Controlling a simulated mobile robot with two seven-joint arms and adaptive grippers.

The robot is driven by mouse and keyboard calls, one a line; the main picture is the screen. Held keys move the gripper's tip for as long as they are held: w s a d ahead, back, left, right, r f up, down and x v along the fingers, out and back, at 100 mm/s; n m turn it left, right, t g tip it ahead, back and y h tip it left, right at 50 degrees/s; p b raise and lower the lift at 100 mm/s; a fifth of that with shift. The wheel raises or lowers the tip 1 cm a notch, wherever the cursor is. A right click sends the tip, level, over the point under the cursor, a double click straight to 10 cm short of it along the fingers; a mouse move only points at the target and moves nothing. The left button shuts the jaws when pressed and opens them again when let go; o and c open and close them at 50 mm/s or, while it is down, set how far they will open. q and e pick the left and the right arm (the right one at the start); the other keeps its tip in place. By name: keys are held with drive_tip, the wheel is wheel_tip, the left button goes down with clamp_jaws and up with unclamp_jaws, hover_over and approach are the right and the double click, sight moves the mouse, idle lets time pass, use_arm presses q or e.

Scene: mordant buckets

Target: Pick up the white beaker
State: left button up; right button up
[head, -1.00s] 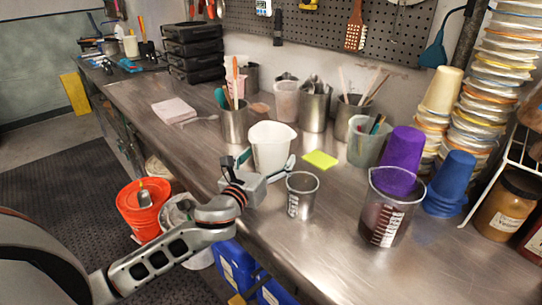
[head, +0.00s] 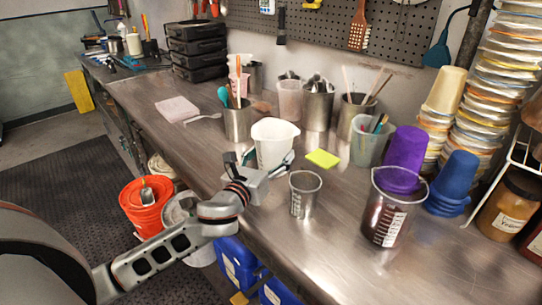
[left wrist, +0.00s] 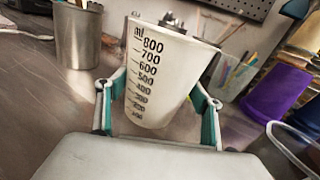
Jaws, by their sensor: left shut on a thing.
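The white beaker (head: 275,143) is on the steel counter near its front edge in the head view. In the left wrist view the beaker (left wrist: 157,75) shows a black scale in ml and fills the middle, a little tilted in the picture. My left gripper (head: 268,165) reaches it from the front, with one teal-padded finger on each side. In the left wrist view the gripper (left wrist: 158,110) is shut on the beaker. I cannot tell whether its base still touches the counter. My right gripper is not in view.
A small clear beaker (head: 304,194) stands just right of my gripper. A larger beaker (head: 385,218) with a purple cup (head: 404,152) is farther right. A steel tool cup (head: 237,122) stands behind left, and a yellow note (head: 322,158) lies right of the beaker.

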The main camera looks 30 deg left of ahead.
use_arm(q)
drive_tip(key=shift+r, duration=0.95)
wheel_tip(320, 180, up, 18)
drive_tip(key=p, duration=0.6)
drive_tip(key=shift+f, duration=0.2)
drive_tip(key=shift+d, duration=0.15)
